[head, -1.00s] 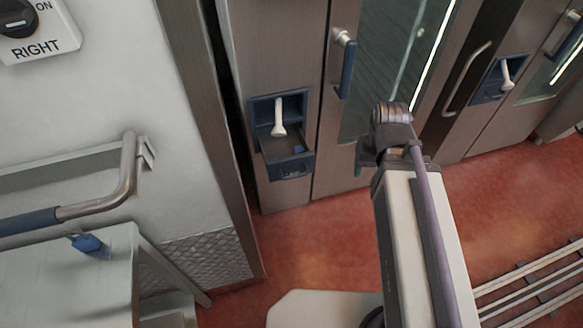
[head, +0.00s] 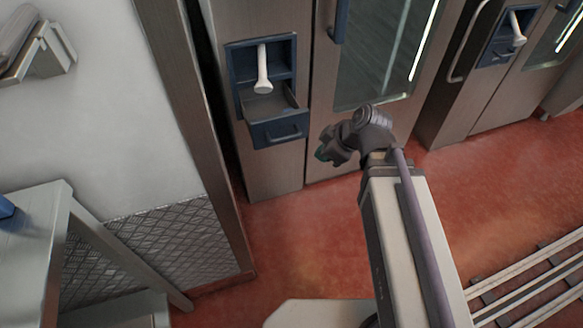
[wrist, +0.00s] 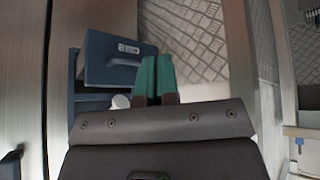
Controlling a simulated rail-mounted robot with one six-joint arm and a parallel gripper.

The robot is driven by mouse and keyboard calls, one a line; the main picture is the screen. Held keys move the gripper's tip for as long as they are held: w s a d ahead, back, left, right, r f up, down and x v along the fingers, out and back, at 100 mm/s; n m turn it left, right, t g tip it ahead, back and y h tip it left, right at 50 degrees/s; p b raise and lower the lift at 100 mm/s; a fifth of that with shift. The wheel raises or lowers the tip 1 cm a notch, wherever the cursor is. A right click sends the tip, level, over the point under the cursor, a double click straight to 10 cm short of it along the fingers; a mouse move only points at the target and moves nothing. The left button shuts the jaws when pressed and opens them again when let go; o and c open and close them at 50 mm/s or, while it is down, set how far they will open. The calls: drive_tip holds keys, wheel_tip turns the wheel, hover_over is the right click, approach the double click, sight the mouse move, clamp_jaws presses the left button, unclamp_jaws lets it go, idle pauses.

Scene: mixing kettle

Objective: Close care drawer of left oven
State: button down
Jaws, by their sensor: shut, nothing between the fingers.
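The care drawer (head: 279,130) of the left oven stands pulled out from its dark blue recess (head: 240,72) in the steel front. Its open tray shows, and a white spout or handle (head: 263,68) hangs above it. In the wrist view the drawer's blue front (wrist: 112,60) with a small label lies just left of my gripper. My gripper (head: 322,153) is to the right of the drawer in the head view, apart from it. In the wrist view its green fingertips (wrist: 155,74) are together, with nothing between them.
The left oven's glass door (head: 375,60) with a blue handle is right of the drawer. A second oven's recess (head: 508,38) is at the upper right. A metal table (head: 40,215) stands at the left, rails (head: 530,280) lie at the lower right. Red floor is free below the drawer.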

drive_tip(key=w+a+f+n+t+y+b, duration=0.1)
drive_tip(key=w+a+f+n+b, duration=0.3)
drive_tip(key=w+a+n+b, duration=0.2)
drive_tip(key=shift+w+a+f+n, duration=0.4)
drive_tip(key=shift+w+a, duration=0.75)
drive_tip(key=shift+w, duration=0.05)
drive_tip(key=w+a, duration=0.1)
drive_tip(key=w, duration=0.3)
drive_tip(key=w+a, duration=0.2)
drive_tip(key=w, duration=0.2)
drive_tip(key=w+a, duration=0.1)
drive_tip(key=w, duration=0.3)
drive_tip(key=shift+w+a, duration=0.25)
drive_tip(key=shift+w, duration=0.05)
